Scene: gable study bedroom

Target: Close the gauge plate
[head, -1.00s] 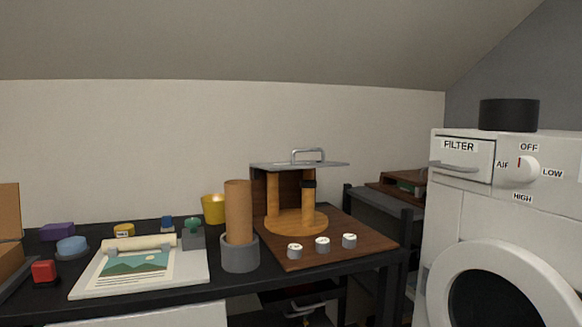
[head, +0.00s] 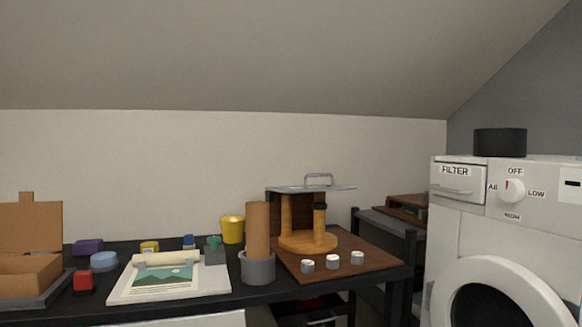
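A grey plate with a metal handle (head: 311,188) is in the head view, right of centre. I take it to be the gauge plate. It lies level above two orange wooden posts (head: 287,215) on a round orange base. A dark band is around the right post. A dark upright panel stands behind the posts. The base stands on a brown wooden board (head: 372,259) with several white knobs (head: 332,262) along its front. Whether the plate touches the posts is too small to tell. Neither of my grippers is in view.
The black table (head: 225,298) also bears a cardboard tube in a grey holder (head: 257,268), a yellow cup (head: 232,229), a picture board (head: 160,279), small coloured blocks and an open cardboard box (head: 30,277). A white machine (head: 449,243) stands at the right.

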